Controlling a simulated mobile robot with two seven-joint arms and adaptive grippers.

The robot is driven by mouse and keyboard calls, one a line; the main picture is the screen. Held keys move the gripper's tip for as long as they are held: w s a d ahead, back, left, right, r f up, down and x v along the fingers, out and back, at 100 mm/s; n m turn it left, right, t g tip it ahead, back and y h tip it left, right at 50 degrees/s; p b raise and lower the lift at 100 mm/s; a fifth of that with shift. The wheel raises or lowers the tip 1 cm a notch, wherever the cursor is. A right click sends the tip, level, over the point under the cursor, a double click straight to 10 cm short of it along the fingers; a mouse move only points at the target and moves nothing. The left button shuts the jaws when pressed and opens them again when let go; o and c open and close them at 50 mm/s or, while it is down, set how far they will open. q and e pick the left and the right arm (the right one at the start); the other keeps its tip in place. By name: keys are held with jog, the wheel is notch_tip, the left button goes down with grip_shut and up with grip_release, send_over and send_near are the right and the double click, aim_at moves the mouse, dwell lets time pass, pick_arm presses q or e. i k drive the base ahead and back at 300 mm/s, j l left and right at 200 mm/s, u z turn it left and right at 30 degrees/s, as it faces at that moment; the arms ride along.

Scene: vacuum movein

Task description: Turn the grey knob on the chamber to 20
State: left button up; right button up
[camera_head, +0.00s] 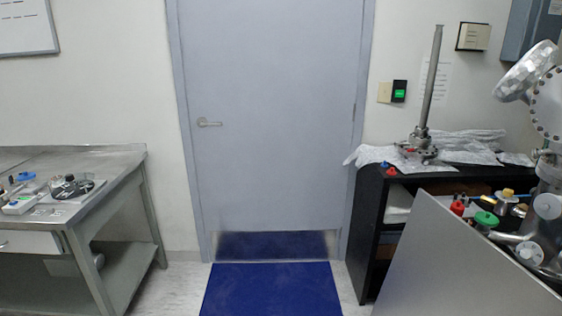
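The metal chamber (550,185) stands at the right edge of the head view and is partly cut off by the frame. Its upper part has a bolted round flange and a shiny cylinder. Lower down, a green knob (486,219) and a red knob (457,207) show, with pale round ends nearby. I cannot tell whether any of these is the grey knob, and no number scale is readable. Neither of my grippers is in view.
A grey slanted panel (455,265) stands in front of the chamber. A black shelf (369,230) is beside it. A steel table (110,165) with small tools stands left. A closed door (270,120) and blue mat (270,290) are in the middle, with clear floor around the mat.

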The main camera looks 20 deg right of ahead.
aim_at(528, 254)
jog(key=i+z, duration=0.25)
jog(key=i, duration=1.2)
jog(key=i+j+z, duration=0.1)
jog(key=i+z, duration=0.25)
jog(key=i, duration=0.15)
jog(key=i+j+z, duration=0.3)
jog(key=i, duration=0.2)
jog(key=l+z, duration=0.1)
jog(key=z, duration=1.5)
